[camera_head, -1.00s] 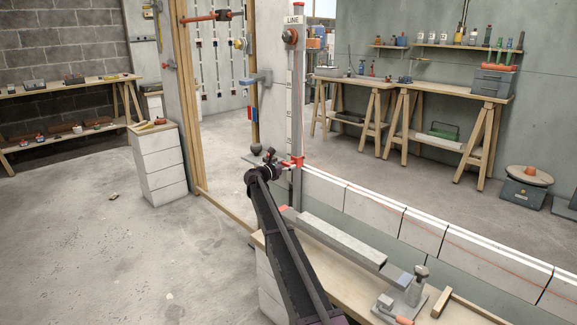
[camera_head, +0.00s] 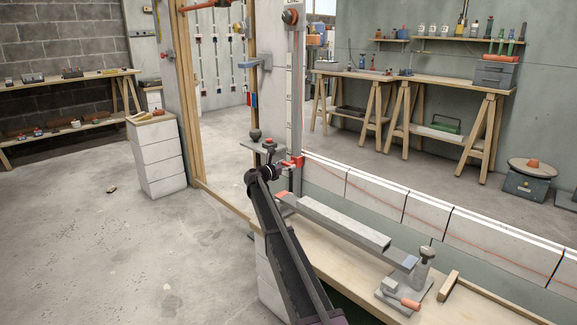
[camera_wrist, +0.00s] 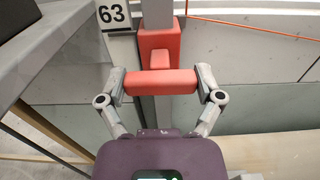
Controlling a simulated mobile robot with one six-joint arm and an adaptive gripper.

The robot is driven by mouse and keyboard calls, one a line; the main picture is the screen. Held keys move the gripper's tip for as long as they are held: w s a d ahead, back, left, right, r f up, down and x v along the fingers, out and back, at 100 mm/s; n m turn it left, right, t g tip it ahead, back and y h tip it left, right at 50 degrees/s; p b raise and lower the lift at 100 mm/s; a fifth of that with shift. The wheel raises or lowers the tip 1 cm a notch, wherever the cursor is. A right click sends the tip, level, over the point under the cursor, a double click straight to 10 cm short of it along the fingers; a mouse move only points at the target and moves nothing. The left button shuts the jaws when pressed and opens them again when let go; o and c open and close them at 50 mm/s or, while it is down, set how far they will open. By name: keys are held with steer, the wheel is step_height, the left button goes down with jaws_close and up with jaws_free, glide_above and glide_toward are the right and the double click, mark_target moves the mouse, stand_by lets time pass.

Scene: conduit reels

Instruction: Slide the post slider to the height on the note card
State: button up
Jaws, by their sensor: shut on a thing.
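The tall grey post (camera_head: 298,75) stands at the end of the low block wall, with a label at its top cut by the frame. The red slider (camera_head: 293,162) sits low on it. In the wrist view the slider (camera_wrist: 160,48) wraps the post, with a red bar handle (camera_wrist: 160,82) in front. My gripper (camera_wrist: 161,84) is shut on this handle, one finger at each end; it also shows in the head view (camera_head: 280,167). A plate reading 63 (camera_wrist: 112,14) is left of the post. I cannot make out a note card in these frames.
A wooden bench (camera_head: 340,265) below the post carries a long grey bar (camera_head: 340,228) and a clamp-like tool (camera_head: 405,290). The block wall (camera_head: 430,215) runs right. A grey bracket shape (camera_wrist: 55,50) is close at left in the wrist view. Open floor lies left.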

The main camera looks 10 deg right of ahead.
steer(key=shift+w+a+f, duration=0.1)
steer(key=o, duration=1)
steer(key=shift+o, duration=0.3)
steer(key=shift+f, duration=0.15)
steer(key=v, duration=1.2)
